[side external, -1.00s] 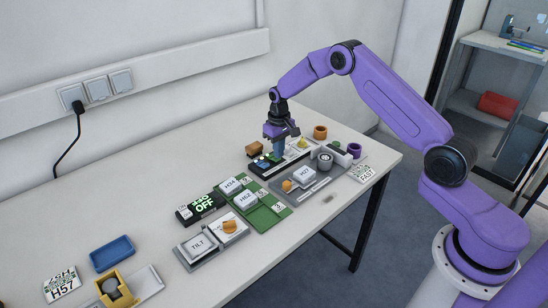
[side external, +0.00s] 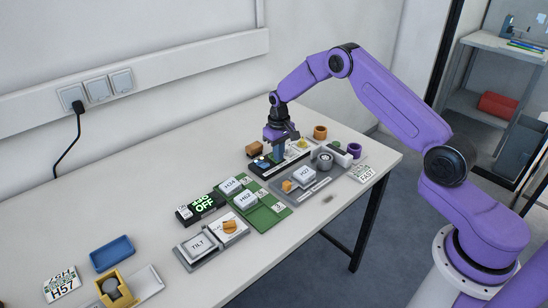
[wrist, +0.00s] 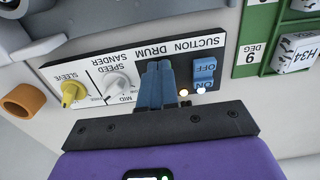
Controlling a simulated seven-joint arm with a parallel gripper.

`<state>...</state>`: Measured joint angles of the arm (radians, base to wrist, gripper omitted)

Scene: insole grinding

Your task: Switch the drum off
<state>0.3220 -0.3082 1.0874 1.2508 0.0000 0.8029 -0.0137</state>
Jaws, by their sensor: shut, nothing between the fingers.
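The control panel (wrist: 90,58) is black and white and shows upside down in the wrist view; it also shows at the far part of the bench in the side view (side external: 296,156). Its DRUM label sits beside a blue SUCTION rocker (wrist: 205,72) marked OFF and ON. My gripper (wrist: 157,68) is shut and empty, its blue fingers over the DRUM position. The fingers hide the drum switch, so its setting and any contact cannot be told. In the side view my gripper (side external: 279,155) points down at the panel. Two small lights (wrist: 192,92) glow near the ON side.
A white speed knob (wrist: 117,84) and a yellow sleeve knob (wrist: 72,93) are on the same panel. A green tray (side external: 262,218) with H34 and H62 blocks and a grey tray (side external: 318,185) stand close by.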

